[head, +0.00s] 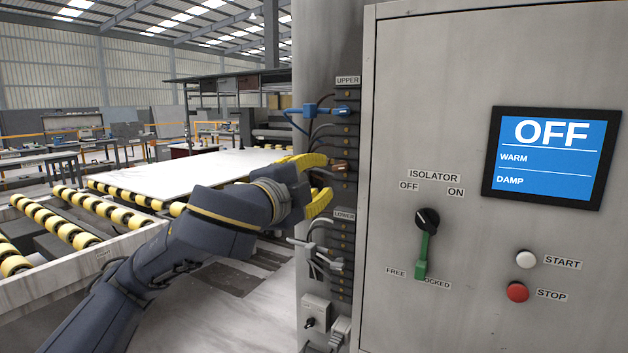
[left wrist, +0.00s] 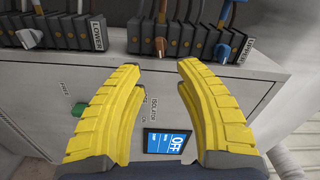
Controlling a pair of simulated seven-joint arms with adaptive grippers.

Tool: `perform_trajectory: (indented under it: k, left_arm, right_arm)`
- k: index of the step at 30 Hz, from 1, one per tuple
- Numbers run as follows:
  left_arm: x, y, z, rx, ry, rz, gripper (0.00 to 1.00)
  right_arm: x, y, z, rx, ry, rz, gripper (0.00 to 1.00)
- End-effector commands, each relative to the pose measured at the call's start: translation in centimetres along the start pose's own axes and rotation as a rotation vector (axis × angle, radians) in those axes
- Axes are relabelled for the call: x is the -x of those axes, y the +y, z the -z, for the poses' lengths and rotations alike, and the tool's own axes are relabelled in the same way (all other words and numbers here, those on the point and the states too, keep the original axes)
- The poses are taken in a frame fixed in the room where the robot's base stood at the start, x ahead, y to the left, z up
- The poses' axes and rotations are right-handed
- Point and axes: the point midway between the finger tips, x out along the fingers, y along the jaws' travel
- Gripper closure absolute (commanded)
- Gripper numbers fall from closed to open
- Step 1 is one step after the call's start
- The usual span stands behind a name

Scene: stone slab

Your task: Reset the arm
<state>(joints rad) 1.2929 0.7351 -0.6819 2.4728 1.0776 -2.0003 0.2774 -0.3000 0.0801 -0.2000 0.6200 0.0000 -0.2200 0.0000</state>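My left gripper (head: 329,178) is open, its yellow fingers reaching toward the terminal column beside the grey cabinet (head: 450,60). An orange-brown plug (head: 338,167) sits in the column between the two fingers, close to the upper one. In the left wrist view the gripper (left wrist: 160,68) is also open, with nothing between its fingers. The orange-brown plug (left wrist: 160,46) lies just beyond the fingertips, apart from them. My right gripper is not in view.
The column also holds a blue plug (head: 343,111) above and a white plug (head: 335,264) below. The cabinet bears a screen (head: 552,155) reading OFF, WARM, DAMP, a black isolator knob (head: 427,218), a green lever (head: 423,257), a white START button (head: 526,259) and a red STOP button (head: 517,292).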

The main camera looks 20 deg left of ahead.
Motion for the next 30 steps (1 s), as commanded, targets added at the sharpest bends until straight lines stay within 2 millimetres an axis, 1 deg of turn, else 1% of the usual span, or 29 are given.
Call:
perform_trajectory:
  k: [1,6,20,23,25,29,30]
  left_arm:
    - [0.3,0.0,0.0,-0.001,0.000,0.001,0.66]
    - [0.8,0.0,0.0,0.000,0.000,0.000,0.66]
    - [0.7,0.2,0.0,0.002,0.000,-0.003,0.66]
    - [0.4,1.2,0.0,0.015,0.002,-0.015,0.66]
    - [0.0,2.5,-0.1,0.032,0.004,-0.028,0.66]
    - [-1.0,6.2,-0.3,0.082,0.005,-0.064,0.66]
    - [-1.2,7.6,-0.5,0.101,0.004,-0.077,0.66]
  right_arm:
    - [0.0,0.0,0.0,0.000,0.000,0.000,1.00]
    - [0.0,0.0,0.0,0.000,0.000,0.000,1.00]
    - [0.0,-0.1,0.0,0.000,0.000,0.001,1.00]
    - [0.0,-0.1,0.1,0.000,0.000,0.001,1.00]
    - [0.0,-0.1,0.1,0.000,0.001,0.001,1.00]
    - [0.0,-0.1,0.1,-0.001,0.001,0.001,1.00]
    - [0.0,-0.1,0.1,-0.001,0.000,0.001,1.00]
